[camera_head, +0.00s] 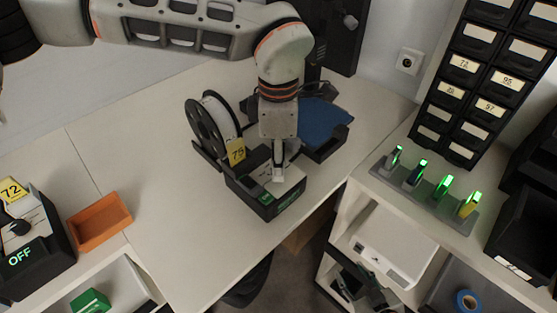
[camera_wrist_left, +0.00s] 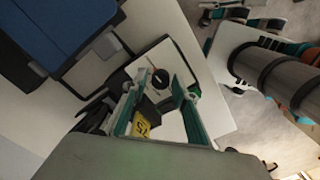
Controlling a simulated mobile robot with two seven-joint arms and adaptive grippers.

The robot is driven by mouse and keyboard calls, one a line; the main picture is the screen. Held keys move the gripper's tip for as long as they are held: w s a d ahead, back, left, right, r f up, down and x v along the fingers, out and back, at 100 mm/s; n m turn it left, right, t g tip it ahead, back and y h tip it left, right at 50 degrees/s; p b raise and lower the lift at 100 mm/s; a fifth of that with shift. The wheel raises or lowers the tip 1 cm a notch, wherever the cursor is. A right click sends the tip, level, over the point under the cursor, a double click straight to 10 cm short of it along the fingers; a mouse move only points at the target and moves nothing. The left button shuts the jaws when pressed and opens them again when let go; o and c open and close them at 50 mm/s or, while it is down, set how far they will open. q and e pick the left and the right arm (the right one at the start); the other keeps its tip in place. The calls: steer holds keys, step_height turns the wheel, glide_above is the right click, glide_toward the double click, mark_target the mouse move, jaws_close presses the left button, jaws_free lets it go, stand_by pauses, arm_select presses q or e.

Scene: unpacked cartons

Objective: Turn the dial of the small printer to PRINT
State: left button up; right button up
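The small printer (camera_head: 262,196) stands on the white table, a dark box with a pale top, a lit green panel whose text I cannot read, and a yellow number tag (camera_head: 236,151). In the left wrist view its black round dial (camera_wrist_left: 160,78) sits on the white top. My left gripper (camera_head: 278,172) points down over the printer; in the left wrist view its teal-edged fingers (camera_wrist_left: 158,88) are apart, one on each side of the dial. I cannot tell if they touch it. In the head view the gripper hides the dial. My right gripper (camera_head: 374,287) is low by the right shelf, its fingers unclear.
A black spool (camera_head: 212,122) stands behind the printer, and a blue-topped bin (camera_head: 324,122) behind right. Another dial device showing OFF (camera_head: 22,255) and an orange tray (camera_head: 99,222) are at left. A rack of green-lit devices (camera_head: 417,195) stands on the right shelf. The table's middle left is clear.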

stand_by(0.3)
arm_select(q)
step_height(320, 180, up, 12)
stand_by(0.6)
stand_by(0.3)
